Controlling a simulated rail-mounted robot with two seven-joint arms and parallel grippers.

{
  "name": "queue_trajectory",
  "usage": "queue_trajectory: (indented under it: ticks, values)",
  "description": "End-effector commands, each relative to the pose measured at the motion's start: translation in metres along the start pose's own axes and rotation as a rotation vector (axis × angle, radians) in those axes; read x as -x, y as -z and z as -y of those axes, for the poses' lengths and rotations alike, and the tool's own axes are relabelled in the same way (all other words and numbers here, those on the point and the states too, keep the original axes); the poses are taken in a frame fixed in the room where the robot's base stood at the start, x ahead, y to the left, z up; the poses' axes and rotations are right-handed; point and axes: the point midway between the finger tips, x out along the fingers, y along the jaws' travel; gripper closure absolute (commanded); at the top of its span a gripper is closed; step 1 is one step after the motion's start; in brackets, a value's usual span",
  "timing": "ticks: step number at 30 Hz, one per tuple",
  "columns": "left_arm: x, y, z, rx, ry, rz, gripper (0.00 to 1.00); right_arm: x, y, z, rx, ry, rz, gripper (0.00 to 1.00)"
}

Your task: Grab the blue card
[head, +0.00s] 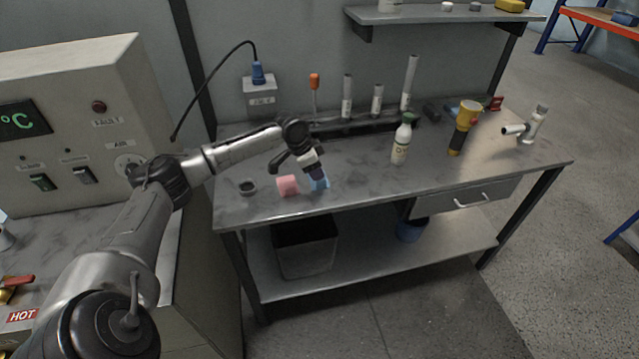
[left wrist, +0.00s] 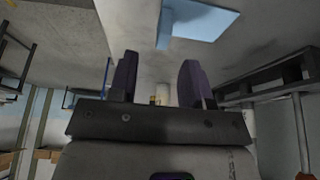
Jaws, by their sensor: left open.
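The blue card (head: 319,185) lies near the front edge of the metal workbench, partly hidden by my gripper. In the left wrist view the light-blue card (left wrist: 205,20) is at the top, past the fingertips and above the gap between them. My left gripper (head: 317,174) is right above or beside the card; the head view does not show whether they touch. In the left wrist view the two dark fingers (left wrist: 158,78) stand apart with nothing between them. My right gripper is in neither view.
A pink block (head: 287,185) sits close left of the card, and a small dark round item (head: 247,188) farther left. A bottle (head: 401,143) and a yellow-topped torch (head: 463,128) stand to the right. The workbench (head: 365,178) is clear between card and bottle.

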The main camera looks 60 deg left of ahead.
Motion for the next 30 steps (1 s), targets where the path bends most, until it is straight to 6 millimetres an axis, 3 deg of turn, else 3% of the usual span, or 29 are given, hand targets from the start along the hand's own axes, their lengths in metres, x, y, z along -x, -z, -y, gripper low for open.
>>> queue_trajectory:
  ticks: [8, 20, 27, 30]
  values:
    - [-0.011, 0.000, 0.000, 0.000, -0.001, -0.001, 0.55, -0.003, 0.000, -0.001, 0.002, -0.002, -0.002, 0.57]
    - [-0.056, -0.003, 0.003, 0.001, -0.001, -0.001, 0.55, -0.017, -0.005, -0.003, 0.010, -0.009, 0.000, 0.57]
    - [-0.057, -0.003, 0.003, 0.000, 0.000, 0.000, 0.55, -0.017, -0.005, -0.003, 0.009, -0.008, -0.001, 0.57]
    - [-0.057, -0.003, 0.003, 0.000, 0.000, 0.000, 0.64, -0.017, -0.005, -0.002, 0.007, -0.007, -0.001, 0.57]
